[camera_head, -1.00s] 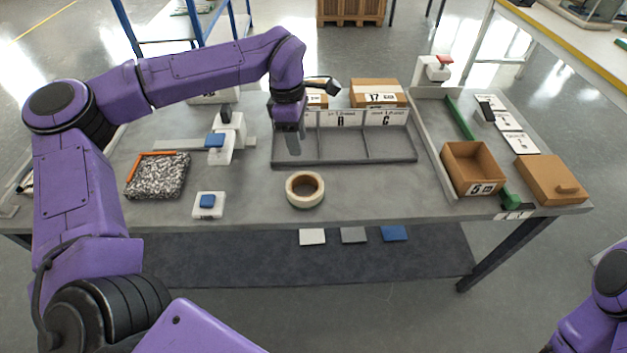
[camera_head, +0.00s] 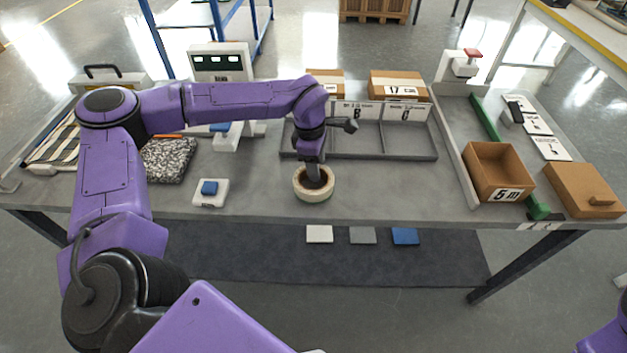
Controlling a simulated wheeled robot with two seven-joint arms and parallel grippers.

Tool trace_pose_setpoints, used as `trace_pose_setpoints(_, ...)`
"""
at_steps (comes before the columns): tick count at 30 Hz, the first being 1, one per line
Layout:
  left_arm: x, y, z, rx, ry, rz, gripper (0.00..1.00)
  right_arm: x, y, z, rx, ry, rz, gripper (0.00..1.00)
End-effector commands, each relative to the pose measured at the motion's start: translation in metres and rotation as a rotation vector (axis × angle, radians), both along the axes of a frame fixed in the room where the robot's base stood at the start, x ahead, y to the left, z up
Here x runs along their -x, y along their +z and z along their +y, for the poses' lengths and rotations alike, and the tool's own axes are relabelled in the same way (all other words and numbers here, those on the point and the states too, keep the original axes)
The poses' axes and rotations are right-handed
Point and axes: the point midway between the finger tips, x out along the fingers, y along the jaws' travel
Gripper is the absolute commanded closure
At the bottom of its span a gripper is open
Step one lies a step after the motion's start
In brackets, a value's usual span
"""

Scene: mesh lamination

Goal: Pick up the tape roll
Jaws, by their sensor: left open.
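The tape roll (camera_head: 313,194) is a beige ring lying flat on the grey table, near its front edge at the middle. My left gripper (camera_head: 314,180) points down right over the roll, with its dark fingers at the roll's centre hole and far rim. It is open. Whether the fingers touch the roll, and how far they reach into the hole, I cannot tell. Of my right arm only a small purple part shows at the lower right edge; its gripper is out of view.
Behind the roll stands a grey compartment tray (camera_head: 420,156) with letter labels. A white block with a blue button (camera_head: 209,192) and a speckled pad (camera_head: 170,160) lie to the left. A cardboard box (camera_head: 497,172) and a brown lid (camera_head: 583,190) are at the right.

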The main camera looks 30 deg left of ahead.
Motion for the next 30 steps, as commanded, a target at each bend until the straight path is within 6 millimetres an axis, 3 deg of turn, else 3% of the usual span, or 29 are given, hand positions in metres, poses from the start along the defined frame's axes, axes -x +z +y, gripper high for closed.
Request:
trace_pose_setpoints(8, -0.001, -0.009, -0.002, 0.0, -0.003, -0.002, 0.53, 0.0, 0.0, 0.0, 0.0, 0.0, 0.0, 1.0)
trace_pose_setpoints(13, -0.001, -0.009, -0.002, 0.0, -0.003, -0.002, 1.0, 0.0, 0.0, 0.0, 0.0, 0.0, 0.0, 1.0)
trace_pose_setpoints(24, -0.002, -0.005, -0.003, 0.0, -0.004, -0.003, 1.0, 0.0, 0.0, 0.0, 0.0, 0.0, 0.0, 1.0)
trace_pose_setpoints(30, -0.003, 0.026, -0.003, 0.001, -0.004, -0.008, 1.0, 0.0, -0.001, 0.0, 0.0, 0.0, 0.0, 1.0)
